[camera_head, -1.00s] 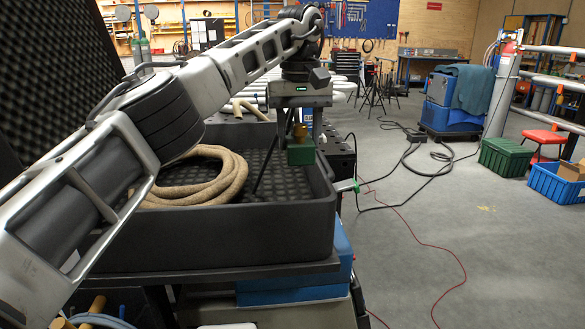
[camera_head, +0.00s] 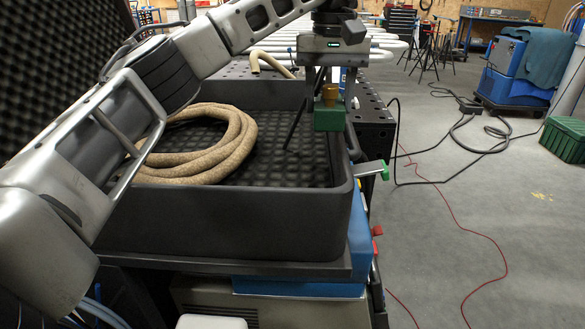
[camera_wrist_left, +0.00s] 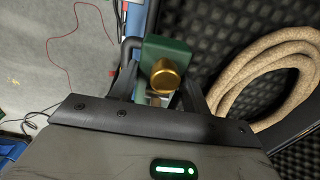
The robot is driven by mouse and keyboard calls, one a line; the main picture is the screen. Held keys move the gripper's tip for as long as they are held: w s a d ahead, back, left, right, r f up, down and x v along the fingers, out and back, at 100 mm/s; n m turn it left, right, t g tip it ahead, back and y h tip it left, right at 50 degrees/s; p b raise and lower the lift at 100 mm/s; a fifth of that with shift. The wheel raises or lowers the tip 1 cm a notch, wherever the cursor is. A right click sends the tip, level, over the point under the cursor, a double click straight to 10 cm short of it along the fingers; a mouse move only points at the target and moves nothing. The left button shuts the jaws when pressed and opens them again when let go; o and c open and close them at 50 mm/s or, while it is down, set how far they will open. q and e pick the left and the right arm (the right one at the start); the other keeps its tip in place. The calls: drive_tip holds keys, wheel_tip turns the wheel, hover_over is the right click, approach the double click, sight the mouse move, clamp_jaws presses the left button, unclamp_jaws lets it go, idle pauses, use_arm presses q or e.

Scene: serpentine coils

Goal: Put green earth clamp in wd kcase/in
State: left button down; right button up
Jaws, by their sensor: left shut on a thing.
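The green earth clamp (camera_head: 329,119), a green block with a brass knob, hangs from my left gripper (camera_head: 325,95). In the left wrist view the green clamp (camera_wrist_left: 160,50) sits between the fingers of my left gripper (camera_wrist_left: 158,90), which is shut on it. The clamp is over the right part of a dark case (camera_head: 230,225) with an egg-crate foam floor, near its right wall. A gap to the foam seems to show, but the exact height is hard to tell. My right gripper is not in view.
A coiled tan hose (camera_head: 205,150) lies in the left part of the case; bare foam (camera_head: 290,165) lies right of it. A metal piece with a green end (camera_head: 372,170) sticks out at the case's right wall. A red cable (camera_head: 470,235) runs over the floor.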

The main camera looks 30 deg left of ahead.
use_arm(q)
drive_tip(key=s+f, duration=0.2)
drive_tip(key=s+a+f, duration=0.1)
drive_tip(key=s+f, duration=0.1)
drive_tip(key=s+a+f, duration=0.1)
drive_tip(key=s+f, duration=0.1)
drive_tip(key=shift+s+a+b, duration=0.15)
drive_tip(key=shift+s+b, duration=0.2)
drive_tip(key=shift+b, duration=0.05)
drive_tip(key=shift+s+a+f, duration=0.1)
drive_tip(key=shift+s+f, duration=0.35)
drive_tip(key=shift+f, duration=0.1)
wheel_tip(320, 180, down, 3)
drive_tip(key=shift+f, duration=0.15)
drive_tip(key=c, duration=0.9)
unclamp_jaws()
drive_tip(key=shift+f, duration=0.1)
drive_tip(key=shift+o, duration=1.1)
